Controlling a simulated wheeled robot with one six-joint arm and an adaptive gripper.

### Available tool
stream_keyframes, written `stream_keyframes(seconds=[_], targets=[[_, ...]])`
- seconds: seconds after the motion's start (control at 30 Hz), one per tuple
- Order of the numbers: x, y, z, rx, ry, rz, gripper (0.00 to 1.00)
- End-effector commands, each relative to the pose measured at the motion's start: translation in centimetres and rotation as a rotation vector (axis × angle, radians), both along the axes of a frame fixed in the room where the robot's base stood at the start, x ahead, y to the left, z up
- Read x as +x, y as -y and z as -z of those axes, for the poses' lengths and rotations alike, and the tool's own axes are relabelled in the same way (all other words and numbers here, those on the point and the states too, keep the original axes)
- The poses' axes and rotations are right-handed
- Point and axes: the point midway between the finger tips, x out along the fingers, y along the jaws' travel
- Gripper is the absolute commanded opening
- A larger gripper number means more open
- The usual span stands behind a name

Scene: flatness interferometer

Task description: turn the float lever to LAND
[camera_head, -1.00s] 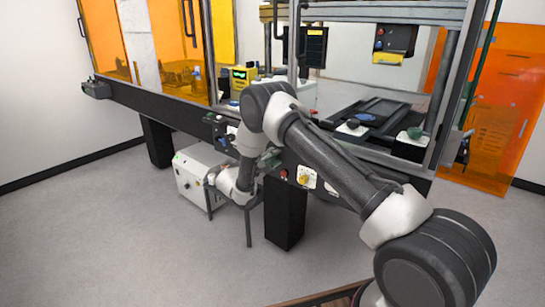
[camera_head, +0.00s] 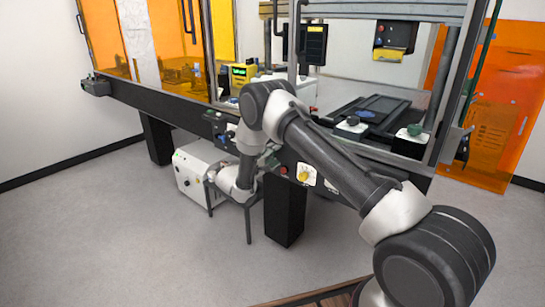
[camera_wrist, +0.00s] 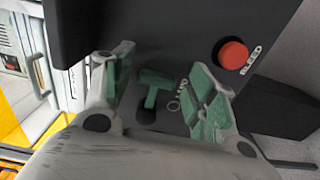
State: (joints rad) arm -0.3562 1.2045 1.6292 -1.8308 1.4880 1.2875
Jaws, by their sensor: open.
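The float lever is a green T-shaped handle (camera_wrist: 154,84) on a dark panel in the wrist view. It stands up from a dark slot, with the LAND label (camera_wrist: 180,92) and a small ring mark just to its right. My gripper (camera_wrist: 158,82) is open, with one green-padded finger to the left of the lever and the other to its right. Gaps show between the handle and both fingers. In the head view my arm hides the lever, and my fingers cannot be made out.
A red BLEED button (camera_wrist: 232,54) sits beyond the right finger on the same panel. In the head view, a yellow knob (camera_head: 305,173) is on the bench front, a white box (camera_head: 198,172) stands below, and grey floor (camera_head: 110,235) is open at left.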

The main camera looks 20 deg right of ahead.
Motion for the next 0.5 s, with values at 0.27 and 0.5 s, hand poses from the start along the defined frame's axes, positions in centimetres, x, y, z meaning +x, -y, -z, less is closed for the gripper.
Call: stream_keyframes(seconds=[0.27, 0.5], targets=[[-0.9, -1.4, 0.0, 0.001, 0.001, -0.002, 0.57], [-4.0, -5.8, 0.0, -0.001, -0.001, -0.004, 0.57]])
